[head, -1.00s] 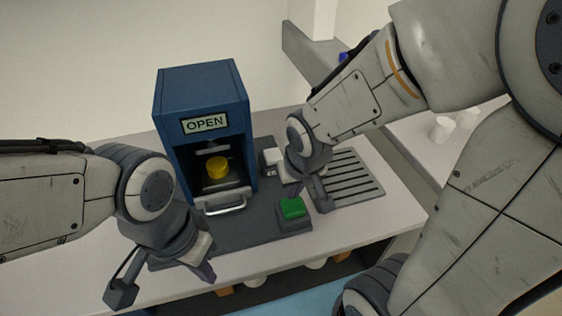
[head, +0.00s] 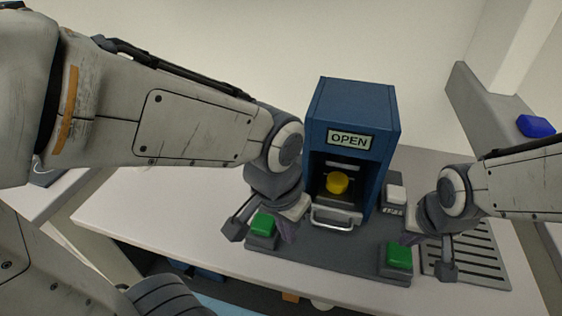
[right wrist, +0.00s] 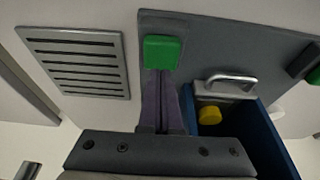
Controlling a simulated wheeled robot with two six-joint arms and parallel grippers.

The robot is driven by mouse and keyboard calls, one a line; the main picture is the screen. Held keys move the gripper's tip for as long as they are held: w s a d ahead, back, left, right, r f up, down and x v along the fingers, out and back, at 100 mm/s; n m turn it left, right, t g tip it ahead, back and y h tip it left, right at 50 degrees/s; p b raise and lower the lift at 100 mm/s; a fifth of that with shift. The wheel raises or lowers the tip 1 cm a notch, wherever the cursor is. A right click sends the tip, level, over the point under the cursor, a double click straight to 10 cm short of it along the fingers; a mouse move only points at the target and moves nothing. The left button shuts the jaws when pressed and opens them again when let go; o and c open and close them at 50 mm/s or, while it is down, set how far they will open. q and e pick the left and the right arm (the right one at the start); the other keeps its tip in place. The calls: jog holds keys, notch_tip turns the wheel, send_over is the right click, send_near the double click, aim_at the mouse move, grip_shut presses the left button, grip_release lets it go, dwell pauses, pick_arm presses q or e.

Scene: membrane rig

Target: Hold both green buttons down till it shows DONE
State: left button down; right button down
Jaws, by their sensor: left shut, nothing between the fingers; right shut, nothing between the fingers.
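The blue press (head: 353,112) shows OPEN on its display (head: 349,139). A yellow disc (head: 337,182) sits inside its open front. The left green button (head: 262,223) and right green button (head: 399,254) stand on dark blocks in front of the press, one to each side. My left gripper (head: 288,236) is shut and empty, its fingertips just right of the left button. My right gripper (head: 408,239) is shut and empty, close above the right button. In the right wrist view its fingers (right wrist: 160,76) point at that button (right wrist: 162,52); contact cannot be told.
A white button on a labelled block (head: 395,193) stands right of the press. A metal handle (head: 332,218) sticks out at the press front, between the green buttons. A slotted grey plate (head: 468,262) lies at the right. A blue object (head: 535,126) rests on the far right ledge.

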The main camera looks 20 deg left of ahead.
aim_at(401, 253)
pick_arm(q)
jog(key=w+a+r+n+t+y, duration=0.1)
jog(key=w+a+r+n+t, duration=0.1)
jog(key=w+a+n, duration=0.35)
jog(key=shift+m, duration=0.75)
jog(key=shift+w+a+f, duration=0.25)
jog(key=shift+a+f, duration=0.05)
jog(key=shift+f, duration=0.8)
jog(key=shift+w+a+f, duration=0.25)
jog(key=shift+a+f, duration=0.05)
jog(key=shift+f, duration=0.85)
jog(key=shift+w+a+f, duration=0.25)
jog(key=shift+a+f, duration=0.05)
jog(key=shift+f, duration=0.8)
jog(key=shift+f, duration=0.1)
pick_arm(e)
notch_tip(401, 253, up, 7)
jog(key=shift+r, duration=0.1)
